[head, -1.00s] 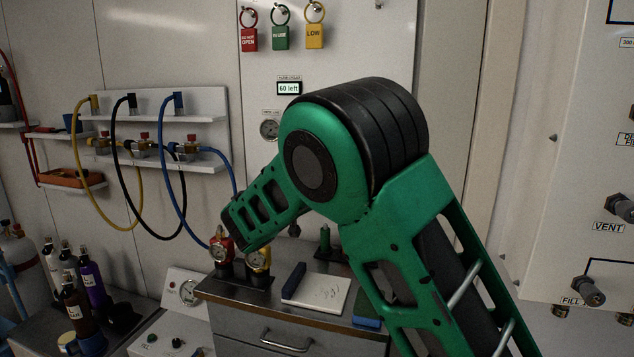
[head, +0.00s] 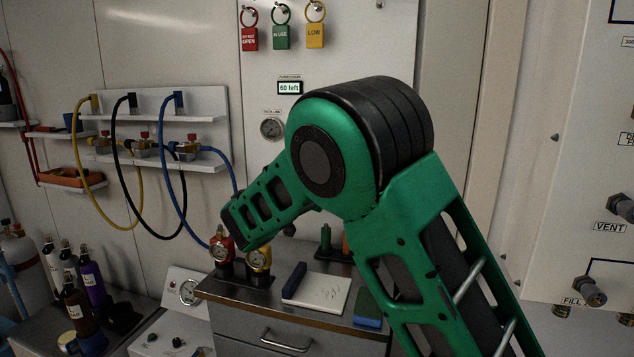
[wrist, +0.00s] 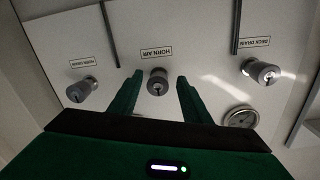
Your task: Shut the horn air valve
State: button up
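In the wrist view, the horn air valve (wrist: 157,82) is a grey round knob on a pale panel, beside its HORN AIR label (wrist: 156,52). My gripper (wrist: 160,76) is open, with one green finger on each side of the knob in the picture. I see a gap between the knob and each finger. I cannot tell how deep the fingertips reach along the knob. In the head view my green arm shows, but my gripper and the horn air valve do not.
A second knob (wrist: 82,89) stands left of the valve, and the deck drain knob (wrist: 262,71) stands to the right. The head view shows a VENT knob (head: 621,207).

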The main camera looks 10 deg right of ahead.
jog(key=shift+s+r, duration=0.1)
jog(key=v, duration=1)
jog(key=shift+s+a, duration=0.2)
jog(key=shift+d, duration=0.1)
